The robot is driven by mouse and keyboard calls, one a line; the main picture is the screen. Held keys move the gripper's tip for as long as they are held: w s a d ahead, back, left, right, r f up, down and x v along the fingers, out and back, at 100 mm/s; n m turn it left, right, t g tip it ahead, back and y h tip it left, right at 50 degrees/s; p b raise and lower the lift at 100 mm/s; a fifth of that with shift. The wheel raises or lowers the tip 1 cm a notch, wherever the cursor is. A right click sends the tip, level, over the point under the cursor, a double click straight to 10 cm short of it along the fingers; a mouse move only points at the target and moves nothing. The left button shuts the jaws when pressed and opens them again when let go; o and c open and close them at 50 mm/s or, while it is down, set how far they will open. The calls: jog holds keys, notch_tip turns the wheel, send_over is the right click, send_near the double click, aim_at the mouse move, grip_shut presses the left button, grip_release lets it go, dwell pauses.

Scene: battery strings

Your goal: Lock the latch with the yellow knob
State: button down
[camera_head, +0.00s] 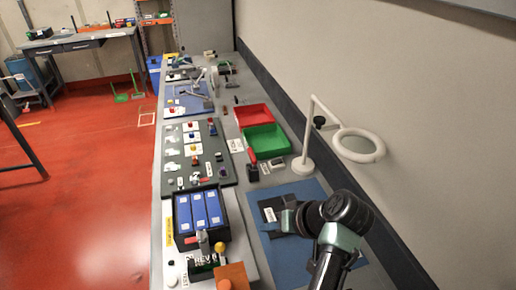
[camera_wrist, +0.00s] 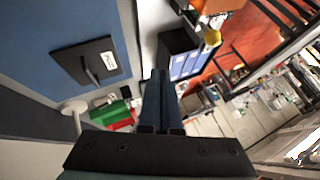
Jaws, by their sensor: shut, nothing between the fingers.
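The yellow knob (camera_head: 220,247) stands at the near end of the bench, in front of the black battery box (camera_head: 189,238) with its blue batteries (camera_head: 199,209). The knob also shows in the wrist view (camera_wrist: 212,37) at upper right, beside an orange part. Whether the latch under it is open or locked is too small to tell. My gripper shows in the wrist view (camera_wrist: 161,74) with its fingers together and empty, apart from the knob. In the head view my arm is above the blue mat, right of the battery box; its fingers are not clear there.
An orange block (camera_head: 233,275) is close to the knob, with a grey upright part (camera_head: 203,240) on its other side. A black plate (camera_head: 270,211) lies on the blue mat (camera_head: 279,247). A white ring lamp (camera_head: 359,145), green bin (camera_head: 265,141) and red bin (camera_head: 252,115) stand behind.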

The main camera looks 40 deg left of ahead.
jog(key=v, duration=0.3)
jog(key=shift+w+r, duration=0.3)
jog(key=shift+w, duration=0.1)
jog(key=shift+w, duration=0.15)
